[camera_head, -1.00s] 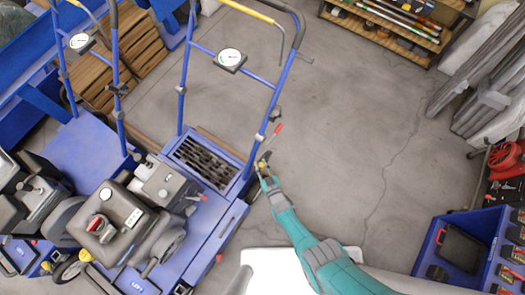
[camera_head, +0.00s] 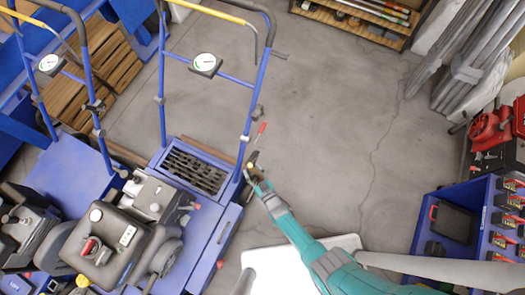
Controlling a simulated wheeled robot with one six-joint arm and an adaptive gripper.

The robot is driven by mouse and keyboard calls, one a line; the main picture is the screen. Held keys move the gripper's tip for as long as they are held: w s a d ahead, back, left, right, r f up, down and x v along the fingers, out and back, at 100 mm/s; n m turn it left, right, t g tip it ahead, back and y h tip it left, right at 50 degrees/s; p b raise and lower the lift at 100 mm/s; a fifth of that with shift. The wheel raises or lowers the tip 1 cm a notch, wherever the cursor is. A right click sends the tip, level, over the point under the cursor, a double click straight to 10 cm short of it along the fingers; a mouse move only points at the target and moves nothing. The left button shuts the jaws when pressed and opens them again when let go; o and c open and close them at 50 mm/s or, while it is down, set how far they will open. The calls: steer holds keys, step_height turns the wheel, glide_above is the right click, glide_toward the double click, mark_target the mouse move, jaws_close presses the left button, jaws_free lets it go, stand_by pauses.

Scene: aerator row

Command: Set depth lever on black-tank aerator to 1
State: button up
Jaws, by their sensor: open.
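The nearer blue aerator (camera_head: 205,225) stands left of my arm, with a dark grey-black tank (camera_head: 108,245) on its engine. A red-tipped lever (camera_head: 262,129) sticks up at its right side, by the foot of the handle frame. I cannot read a depth scale or the lever's setting. My gripper (camera_head: 252,163) is open, beside the right handle post and just below the lever tip in the picture. A small gap shows between gripper and red tip; contact lower down is hidden. A second blue aerator (camera_head: 80,165) stands further left, its dark engine partly cut off.
A white surface (camera_head: 290,268) lies under my arm. A blue tool cabinet (camera_head: 455,222) and red equipment (camera_head: 492,128) stand at right. Grey pipes (camera_head: 470,60) lean at upper right, near a shelf (camera_head: 365,20). The middle floor (camera_head: 330,110) is clear.

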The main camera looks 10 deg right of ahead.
steer(key=v, duration=0.9)
steer(key=shift+s, duration=0.25)
steer(key=s+d+r+m+h, duration=0.1)
steer(key=s+d+r+h, duration=0.1)
steer(key=s+d+r, duration=0.45)
steer(key=s+d+r+m+h, duration=0.1)
steer(key=s+d+r, duration=0.3)
steer(key=s+r, duration=0.5)
steer(key=s+d+r+m+h, duration=0.1)
steer(key=s+d+r, duration=0.1)
steer(key=r, duration=1.2)
steer(key=s+d+r+m+h, duration=0.1)
steer(key=s+r, duration=0.3)
steer(key=r, duration=1)
steer(key=shift+d+m+h, duration=0.3)
steer(key=shift+d+h, duration=0.25)
steer(key=shift+h, duration=0.05)
